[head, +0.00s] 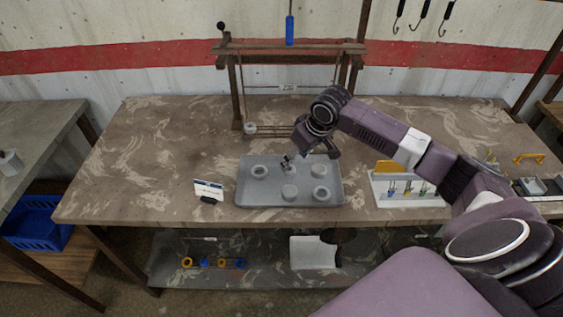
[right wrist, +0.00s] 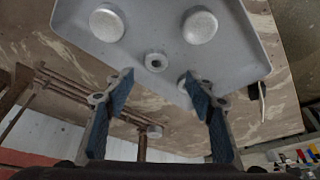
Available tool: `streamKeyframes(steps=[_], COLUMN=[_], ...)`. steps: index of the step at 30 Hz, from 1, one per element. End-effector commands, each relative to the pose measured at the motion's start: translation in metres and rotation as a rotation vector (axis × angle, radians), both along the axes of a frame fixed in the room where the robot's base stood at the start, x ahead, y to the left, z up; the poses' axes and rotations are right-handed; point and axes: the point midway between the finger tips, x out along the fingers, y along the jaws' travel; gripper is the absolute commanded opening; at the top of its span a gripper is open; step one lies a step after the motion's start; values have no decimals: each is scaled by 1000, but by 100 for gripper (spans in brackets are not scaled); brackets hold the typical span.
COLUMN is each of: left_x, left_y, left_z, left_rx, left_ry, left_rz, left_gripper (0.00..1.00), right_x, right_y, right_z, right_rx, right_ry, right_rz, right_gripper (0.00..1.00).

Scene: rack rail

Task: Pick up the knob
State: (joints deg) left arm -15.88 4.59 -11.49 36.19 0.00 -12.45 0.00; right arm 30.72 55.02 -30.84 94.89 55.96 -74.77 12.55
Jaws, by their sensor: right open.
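A grey tray (head: 245,192) on the table holds several round pale-grey pieces. In the right wrist view, a small ring-like piece with a dark hole (right wrist: 155,62) appears between my fingertips, a little beyond them. It may be the knob, but I cannot tell for sure. Two larger smooth round pieces (right wrist: 107,24) (right wrist: 200,26) lie farther along the tray, and another piece is partly hidden by a finger. My right gripper (head: 288,161) is over the tray's back part, pointing down; its blue-padded fingers (right wrist: 157,82) are open and empty. My left gripper is not in view.
A wooden frame with rails (head: 237,85) stands behind the tray. A small label card (head: 208,188) stands left of the tray. A white holder with a yellow piece (head: 385,168) stands to the right. The table's left part is clear.

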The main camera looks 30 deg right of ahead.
Motion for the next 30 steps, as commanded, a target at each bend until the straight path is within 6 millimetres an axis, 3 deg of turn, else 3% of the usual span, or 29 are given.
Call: streamKeyframes(steps=[13,17,21,25,30], left_x=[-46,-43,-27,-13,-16], left_y=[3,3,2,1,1], left_z=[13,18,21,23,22], left_rx=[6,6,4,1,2], left_ry=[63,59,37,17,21], left_rz=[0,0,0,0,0], left_gripper=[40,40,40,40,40], right_x=[18,25,30,31,31], right_y=[-2,-3,-3,-3,-3], right_z=[-38,-53,-65,-69,-70], right_rx=[2,2,1,-1,-1], right_ry=[4,4,2,2,2], right_rz=[-1,0,0,1,1], right_gripper=[50,50,50,50,50])
